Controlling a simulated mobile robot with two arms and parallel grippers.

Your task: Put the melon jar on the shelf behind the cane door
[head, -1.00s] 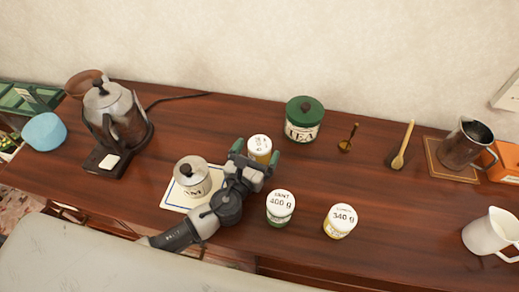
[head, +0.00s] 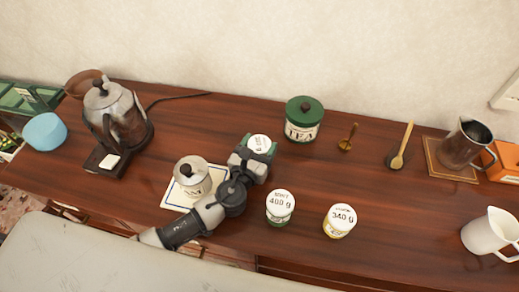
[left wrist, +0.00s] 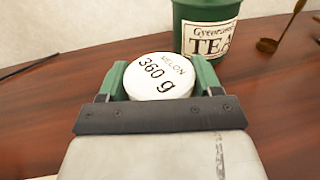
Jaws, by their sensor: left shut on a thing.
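The melon jar (head: 259,143) stands on the wooden counter, left of the green tea tin. In the left wrist view its white lid (left wrist: 159,76) reads "MELON 360 g". My left gripper (head: 258,147) is around it, with one green finger on each side, shut on the jar. The jar's body is mostly hidden by the gripper. My right gripper is not in view. No cane door or shelf behind one can be made out in these views.
The tea tin (head: 304,120) stands close behind the jar to the right. A lidded canister (head: 192,178) is beside my left arm. Two white-lidded jars, a 400 g one (head: 280,206) and a 340 g one (head: 340,220), stand in front. A kettle (head: 116,115) is at left.

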